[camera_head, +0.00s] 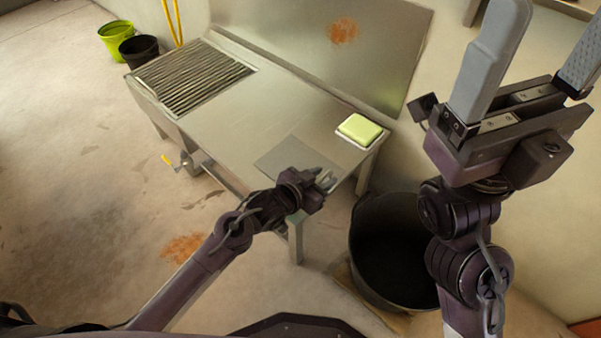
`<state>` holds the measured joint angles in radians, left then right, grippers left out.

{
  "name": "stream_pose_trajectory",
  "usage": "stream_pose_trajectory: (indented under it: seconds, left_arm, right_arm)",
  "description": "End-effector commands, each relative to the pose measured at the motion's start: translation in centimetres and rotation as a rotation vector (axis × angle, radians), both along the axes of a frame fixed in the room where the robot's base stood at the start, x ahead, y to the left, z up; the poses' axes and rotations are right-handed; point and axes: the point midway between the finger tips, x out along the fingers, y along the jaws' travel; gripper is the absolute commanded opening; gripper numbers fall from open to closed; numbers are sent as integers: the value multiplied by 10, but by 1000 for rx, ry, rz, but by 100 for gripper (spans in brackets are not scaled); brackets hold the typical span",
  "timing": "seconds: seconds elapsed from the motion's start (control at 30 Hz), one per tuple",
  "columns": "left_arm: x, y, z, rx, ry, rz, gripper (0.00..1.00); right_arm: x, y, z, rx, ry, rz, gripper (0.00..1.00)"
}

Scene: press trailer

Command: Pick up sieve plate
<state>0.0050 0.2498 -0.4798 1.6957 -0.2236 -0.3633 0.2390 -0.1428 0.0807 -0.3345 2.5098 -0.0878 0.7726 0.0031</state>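A thin, flat grey plate (283,152), which looks like the sieve plate, lies on the steel table near its front edge. I cannot make out holes in it. My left gripper (326,179) is at the plate's near right corner and overlaps it in the picture. Its pale fingers are small here, and I cannot tell whether they touch the plate or hold it. My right gripper (537,51) is raised at the upper right, away from the table, with its two long grey fingers wide apart and nothing between them.
The steel table (222,115) has a slatted grate (188,77) at its left end and a yellow-green block (359,129) at its right corner. A large black bin (392,250) stands below right. Green (116,38) and black (139,49) buckets stand at the back left.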

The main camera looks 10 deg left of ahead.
Motion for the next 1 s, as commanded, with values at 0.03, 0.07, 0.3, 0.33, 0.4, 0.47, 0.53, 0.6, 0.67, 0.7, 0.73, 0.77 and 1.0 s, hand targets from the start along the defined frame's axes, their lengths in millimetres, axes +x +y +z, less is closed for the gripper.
stream_pose_trajectory:
  seconds: [0.03, 0.07, 0.3, 0.33, 0.4, 0.47, 0.53, 0.6, 0.67, 0.7, 0.73, 0.77, 1.0]
  left_arm:
    - [5, -3, -4, -1, -1, 0, 35]
    - [6, -5, -5, -1, -1, 0, 35]
    - [9, -6, -4, 2, 1, 0, 35]
    - [9, -6, -4, 1, 0, 0, 35]
    - [9, -6, -4, 1, 0, 0, 28]
    - [9, -6, -4, 1, 0, 0, 20]
    - [9, -6, -4, 1, 0, 0, 11]
    - [9, -6, -4, 1, 1, 0, 2]
    - [9, -6, -4, 1, 0, 0, 0]
    - [9, -6, -4, 1, 1, 0, 0]
    - [9, -6, -4, 1, 1, 1, 0]
    - [9, -6, -4, 1, 1, 1, 0]
    - [9, -6, -4, 1, 1, 1, 0]
  right_arm:
    - [-1, 1, 0, 0, -13, 0, 76]
    - [-2, 1, 1, 0, -17, 1, 76]
    - [-2, 2, 4, -2, -20, 0, 76]
    - [-2, 2, 4, -2, -20, 0, 76]
    - [-2, 2, 4, -2, -20, 0, 76]
    - [-2, 2, 4, -2, -20, 0, 76]
    - [-2, 2, 4, -3, -19, 0, 76]
    - [-2, 2, 4, -2, -18, 0, 76]
    - [-2, 2, 4, -2, -18, 0, 76]
    - [-2, 2, 4, -2, -18, 0, 76]
    - [-2, 2, 4, -2, -18, 0, 76]
    - [-2, 2, 4, -2, -18, 0, 76]
    - [-2, 2, 4, -2, -18, 0, 76]
